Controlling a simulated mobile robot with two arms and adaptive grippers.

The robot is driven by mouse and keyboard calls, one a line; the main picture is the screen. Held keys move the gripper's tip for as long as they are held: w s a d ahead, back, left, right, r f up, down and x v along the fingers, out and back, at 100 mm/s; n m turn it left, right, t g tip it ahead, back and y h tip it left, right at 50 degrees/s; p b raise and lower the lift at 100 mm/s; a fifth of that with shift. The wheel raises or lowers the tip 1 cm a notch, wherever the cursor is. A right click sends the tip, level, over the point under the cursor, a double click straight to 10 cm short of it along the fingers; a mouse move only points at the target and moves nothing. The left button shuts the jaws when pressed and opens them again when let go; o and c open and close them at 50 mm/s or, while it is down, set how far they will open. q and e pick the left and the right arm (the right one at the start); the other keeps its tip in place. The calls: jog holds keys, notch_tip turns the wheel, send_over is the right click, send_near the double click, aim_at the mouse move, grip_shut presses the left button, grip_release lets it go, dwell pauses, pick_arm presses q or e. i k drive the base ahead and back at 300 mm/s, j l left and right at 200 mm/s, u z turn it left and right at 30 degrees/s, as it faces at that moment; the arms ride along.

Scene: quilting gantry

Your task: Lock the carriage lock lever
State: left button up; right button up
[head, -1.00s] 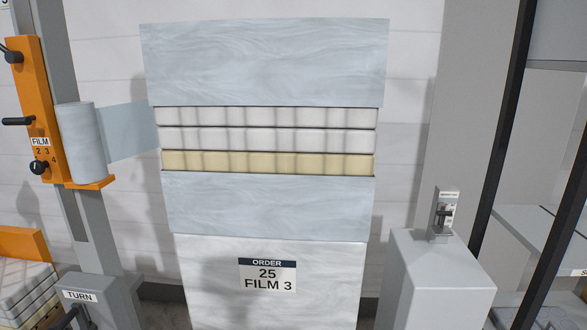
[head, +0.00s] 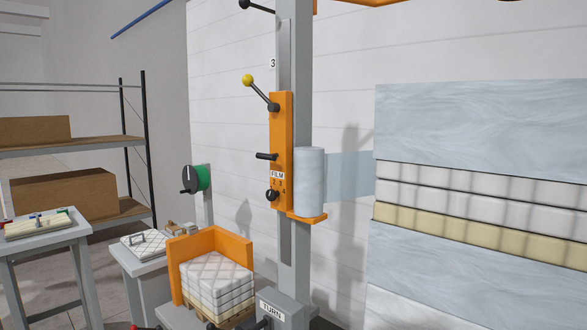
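The orange carriage (head: 282,150) sits on the grey upright mast (head: 298,70) in the middle of the head view. A lever with a yellow ball knob (head: 247,80) slants up and left from a black pivot near the carriage's top. A shorter black handle (head: 266,156) sticks out left below it. A round black knob (head: 272,195) sits under the FILM 2 3 4 label. No label shows which of these is the lock lever; the yellow-knobbed one looks most like it. Neither of my grippers shows.
A film roll (head: 309,180) stands on the carriage, its film reaching right to the wrapped stack (head: 480,120). Below are a TURN box (head: 285,315) and quilted stack (head: 215,285) against an orange corner. Side tables (head: 145,262) and shelving (head: 70,147) stand left.

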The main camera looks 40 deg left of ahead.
aim_at(248, 79)
jog(key=j+u, duration=0.1)
jog(key=u, duration=0.35)
jog(key=i+u, duration=0.1)
jog(key=u, duration=0.35)
jog(key=i+j+u, duration=0.1)
jog(key=u, duration=0.35)
